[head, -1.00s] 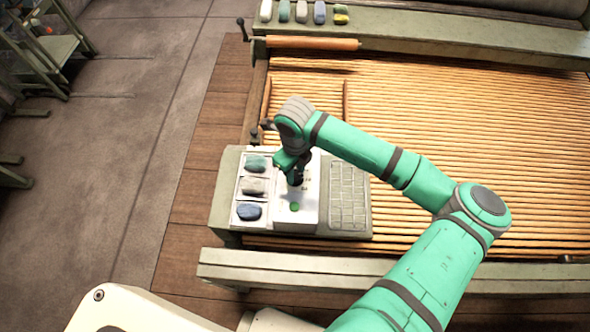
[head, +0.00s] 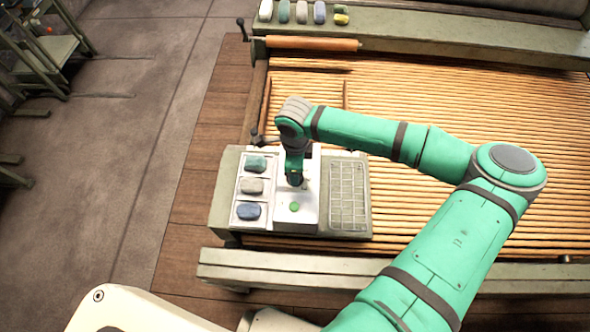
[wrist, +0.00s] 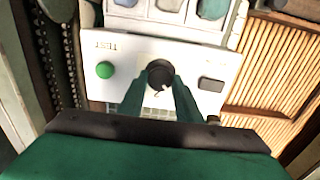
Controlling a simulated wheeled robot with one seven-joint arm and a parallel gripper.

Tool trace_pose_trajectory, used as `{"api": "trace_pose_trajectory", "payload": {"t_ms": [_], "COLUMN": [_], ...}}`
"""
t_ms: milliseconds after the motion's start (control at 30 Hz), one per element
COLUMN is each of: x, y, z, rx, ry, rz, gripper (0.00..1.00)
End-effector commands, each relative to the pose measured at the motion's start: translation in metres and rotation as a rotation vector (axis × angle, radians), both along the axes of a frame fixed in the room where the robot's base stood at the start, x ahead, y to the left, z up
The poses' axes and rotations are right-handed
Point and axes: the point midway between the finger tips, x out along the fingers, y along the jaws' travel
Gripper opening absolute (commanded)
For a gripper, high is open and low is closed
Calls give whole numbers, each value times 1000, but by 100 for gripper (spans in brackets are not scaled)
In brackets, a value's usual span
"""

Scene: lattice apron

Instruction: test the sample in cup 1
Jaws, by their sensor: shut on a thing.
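In the head view the white test panel (head: 309,217) carries a green button (head: 294,207). The green button (wrist: 105,70) also shows in the wrist view, beside the word TEST. My gripper (wrist: 160,84) is shut on a round black knob (wrist: 160,72) in the middle of the panel. In the head view my gripper (head: 295,181) hides most of the knob. Left of the panel, a white tray holds a teal lump (head: 255,164), a grey lump (head: 252,186) and a blue lump (head: 248,211). No cup number is readable.
A grid pad (head: 348,195) lies right of the panel. A small dark rectangle (wrist: 211,84) sits on the panel. Orange slats (head: 450,130) spread to the right. Several coloured lumps (head: 301,12) stand on the back rail. Open floor (head: 110,170) lies left.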

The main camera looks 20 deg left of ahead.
Motion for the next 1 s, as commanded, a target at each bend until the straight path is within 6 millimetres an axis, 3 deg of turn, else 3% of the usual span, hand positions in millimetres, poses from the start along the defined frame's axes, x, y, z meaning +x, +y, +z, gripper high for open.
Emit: {"api": "trace_pose_trajectory", "payload": {"t_ms": [467,500,533,867,1000], "x": [0,0,0,0,1], "y": [3,3,3,1,1], "z": [2,2,2,2,13], "rx": [7,7,6,2,2], "ry": [-3,-3,-2,-1,-3], "rz": [16,16,16,13,14], "gripper": [8,40,48,50,50]}}
